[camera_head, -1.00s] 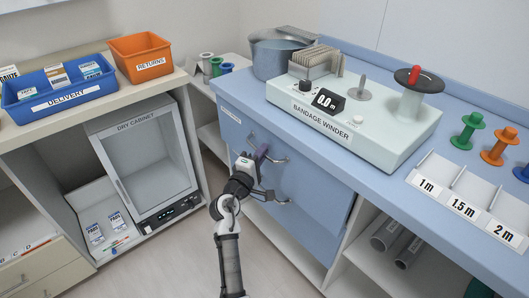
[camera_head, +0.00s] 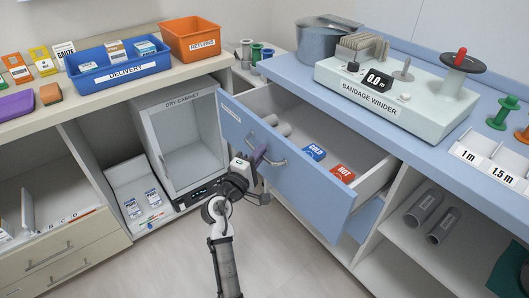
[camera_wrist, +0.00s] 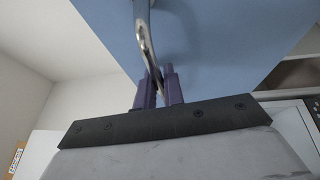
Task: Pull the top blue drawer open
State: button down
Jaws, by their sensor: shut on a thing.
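The top blue drawer (camera_head: 308,185) stands well open below the blue counter in the head view. Its silver bar handle (camera_head: 277,161) is on the front panel. The wrist view shows the two purple fingers (camera_wrist: 159,90) closed on the metal handle (camera_wrist: 143,30) against the blue front. Inside the drawer lie a blue pack marked COLD (camera_head: 314,152), a red pack marked HOT (camera_head: 342,173) and grey rolls (camera_head: 279,124).
A lower blue front (camera_head: 366,217) is partly hidden under the drawer. The bandage winder (camera_head: 392,98) and a grey pot (camera_head: 322,42) stand on the counter. The dry cabinet (camera_head: 185,145) is at left, close to the drawer's left edge. Open floor lies in front.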

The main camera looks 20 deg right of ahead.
jog(key=s+a+b, duration=0.1)
jog(key=s+a, duration=0.3)
jog(key=a, duration=0.9)
jog(key=shift+s, duration=0.4)
jog(key=c, duration=1.5)
grip_release()
jog(key=b+v, duration=0.2)
jog(key=v, duration=1.2)
